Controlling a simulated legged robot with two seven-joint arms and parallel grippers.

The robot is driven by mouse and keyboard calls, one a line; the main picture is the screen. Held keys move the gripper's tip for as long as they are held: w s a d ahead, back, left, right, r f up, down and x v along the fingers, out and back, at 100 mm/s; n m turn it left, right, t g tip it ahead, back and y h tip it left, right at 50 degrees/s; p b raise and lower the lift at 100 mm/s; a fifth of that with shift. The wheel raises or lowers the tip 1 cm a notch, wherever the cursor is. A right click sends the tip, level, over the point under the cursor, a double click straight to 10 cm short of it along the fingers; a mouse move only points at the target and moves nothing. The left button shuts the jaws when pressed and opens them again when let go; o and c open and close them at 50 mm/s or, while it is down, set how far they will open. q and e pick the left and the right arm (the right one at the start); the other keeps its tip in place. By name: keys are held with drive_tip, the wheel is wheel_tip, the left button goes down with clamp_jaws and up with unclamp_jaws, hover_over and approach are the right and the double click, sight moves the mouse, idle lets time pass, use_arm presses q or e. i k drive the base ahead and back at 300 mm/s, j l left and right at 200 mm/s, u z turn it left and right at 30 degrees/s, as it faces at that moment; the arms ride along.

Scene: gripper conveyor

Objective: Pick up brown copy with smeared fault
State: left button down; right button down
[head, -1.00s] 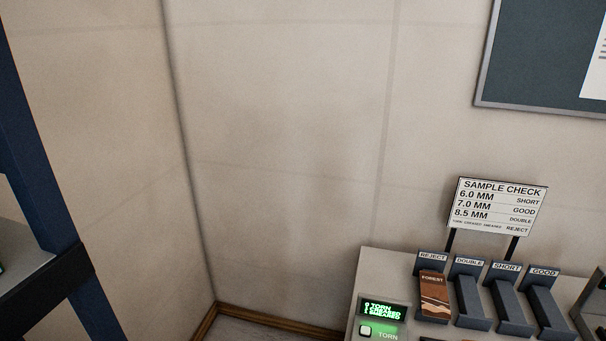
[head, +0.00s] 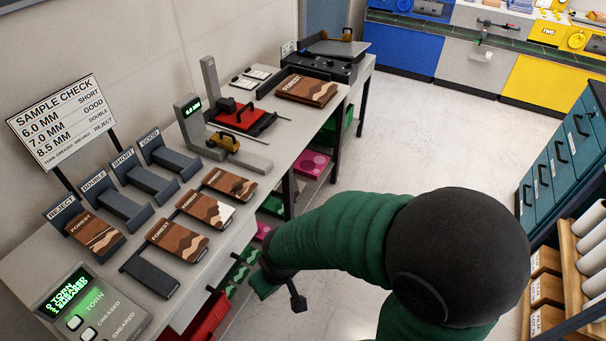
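A brown FOREST copy (head: 94,236) lies on the REJECT holder (head: 62,207). Three more brown FOREST copies lie in a row along the bench front: a near one (head: 177,240), a middle one (head: 205,208) with a pale patch at its right edge, and a far one (head: 229,184). A stack of brown copies (head: 306,89) lies at the bench's far end. I cannot tell which copy is smeared. My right gripper (head: 282,293) is open and empty, off the bench's front edge and below its top. My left gripper is not in view.
The DOUBLE, SHORT and GOOD holders (head: 144,180) look empty. A dark empty rest (head: 149,273) is near the front. A fault counter (head: 92,308) with TORN, CREASED and SMEARED buttons is at lower left. A gauge (head: 221,138) stands behind the copies. The floor (head: 410,140) is clear.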

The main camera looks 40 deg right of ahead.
sight(235, 186)
drive_tip(key=z, duration=0.75)
drive_tip(key=i+l+u, duration=0.3)
drive_tip(key=i, duration=0.35)
drive_tip(key=i+l+u, duration=0.25)
drive_tip(key=i+l, duration=0.2)
drive_tip(key=i+u, duration=0.1)
drive_tip(key=u, duration=1)
